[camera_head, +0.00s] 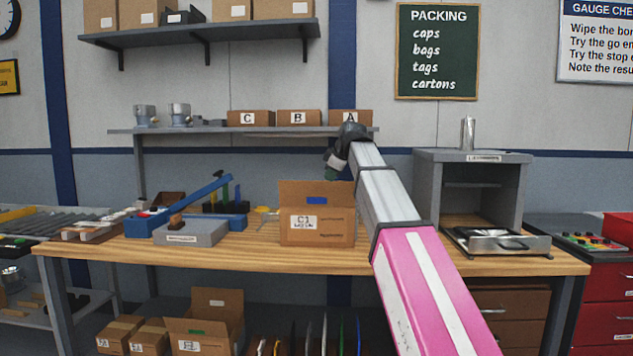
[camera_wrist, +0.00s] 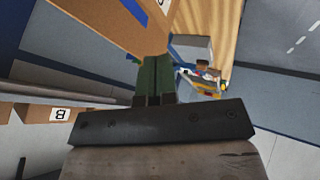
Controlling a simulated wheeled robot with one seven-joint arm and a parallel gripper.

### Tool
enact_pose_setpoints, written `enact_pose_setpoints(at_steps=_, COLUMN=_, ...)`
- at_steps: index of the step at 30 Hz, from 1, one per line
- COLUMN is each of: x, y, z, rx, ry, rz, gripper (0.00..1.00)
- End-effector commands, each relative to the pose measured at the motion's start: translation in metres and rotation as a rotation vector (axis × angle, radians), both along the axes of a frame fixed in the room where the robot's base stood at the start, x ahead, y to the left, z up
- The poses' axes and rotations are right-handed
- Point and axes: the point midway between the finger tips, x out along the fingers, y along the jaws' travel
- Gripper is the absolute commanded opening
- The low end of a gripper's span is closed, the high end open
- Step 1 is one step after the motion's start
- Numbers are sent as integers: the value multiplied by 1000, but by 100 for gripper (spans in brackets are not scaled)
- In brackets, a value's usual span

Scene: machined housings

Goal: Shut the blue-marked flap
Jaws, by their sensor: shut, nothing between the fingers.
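The carton (camera_head: 305,232) labelled C1 stands on the wooden bench. Its flap (camera_head: 343,193) with a blue mark (camera_head: 317,200) stands up at the back, so it is open. My gripper (camera_head: 331,172) is shut and empty, just above the flap's top edge right of its middle. In the wrist view the green fingers (camera_wrist: 155,72) are together and end at the edge of the brown flap (camera_wrist: 115,22), whose blue mark (camera_wrist: 138,10) shows at the top. I cannot tell whether the fingers touch the flap.
A blue lever tool (camera_head: 200,200) and a grey box (camera_head: 190,233) stand left of the carton. A grey open cabinet (camera_head: 428,190) stands right. Above and behind, a shelf (camera_head: 225,130) holds small cartons A, B and C.

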Motion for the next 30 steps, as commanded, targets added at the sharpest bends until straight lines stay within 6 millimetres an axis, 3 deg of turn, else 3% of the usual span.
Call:
enact_pose_setpoints(at_steps=1, x=0, y=3, z=15, rx=-3, ry=-16, rz=18, gripper=0)
enact_pose_setpoints(at_steps=3, x=-1, y=6, z=26, rx=-7, ry=-32, rz=39, gripper=0)
enact_pose_setpoints(at_steps=8, x=-2, y=9, z=34, rx=-10, ry=-46, rz=57, gripper=0)
enact_pose_setpoints(at_steps=14, x=9, y=17, z=16, rx=-11, ry=-43, rz=58, gripper=0)
enact_pose_setpoints(at_steps=27, x=51, y=48, z=-45, rx=-11, ry=-42, rz=56, gripper=0)
enact_pose_setpoints(at_steps=30, x=69, y=46, z=-38, rx=-10, ry=-45, rz=55, gripper=0)
